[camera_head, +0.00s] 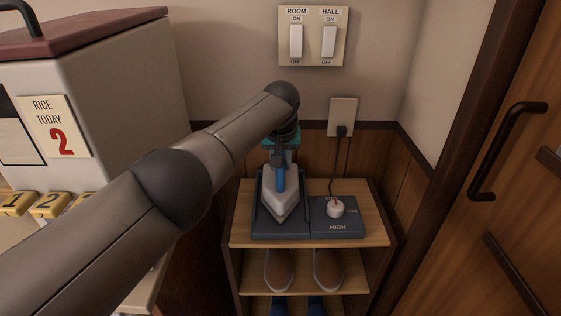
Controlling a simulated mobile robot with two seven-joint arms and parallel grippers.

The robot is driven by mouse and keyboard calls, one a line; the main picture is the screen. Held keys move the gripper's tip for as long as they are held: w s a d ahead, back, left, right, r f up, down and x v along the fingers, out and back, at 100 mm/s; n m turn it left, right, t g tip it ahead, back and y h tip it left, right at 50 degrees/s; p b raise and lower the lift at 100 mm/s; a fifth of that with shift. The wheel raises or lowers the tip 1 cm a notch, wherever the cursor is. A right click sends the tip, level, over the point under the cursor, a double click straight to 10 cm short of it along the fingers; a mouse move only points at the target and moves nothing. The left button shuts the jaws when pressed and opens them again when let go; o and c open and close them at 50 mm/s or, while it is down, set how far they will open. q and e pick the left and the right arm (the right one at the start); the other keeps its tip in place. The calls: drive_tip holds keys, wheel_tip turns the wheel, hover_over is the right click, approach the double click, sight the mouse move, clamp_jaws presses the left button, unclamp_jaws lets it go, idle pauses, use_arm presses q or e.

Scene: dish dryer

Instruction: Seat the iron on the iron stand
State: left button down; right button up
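The iron (266,198) has a pale grey pointed body with a blue part on top. Its tip points towards me, and it lies over the dark grey iron stand (262,231) on the small wooden shelf. I cannot tell whether it rests fully on the stand. My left arm reaches across from the lower left. My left gripper (279,158) points down at the rear of the iron, against or just above its handle. Its fingers are mostly hidden by the wrist, so its grip is unclear. My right gripper is not in view.
A dial panel (352,227) marked HIGH with a pale knob (336,208) adjoins the stand. A cord (335,165) runs up to a wall outlet (342,112). Shoes (326,268) stand below. A rice dispenser (120,75) is at left, a wooden door (450,230) at right.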

use_arm(q)
drive_tip(key=shift+f, duration=0.25)
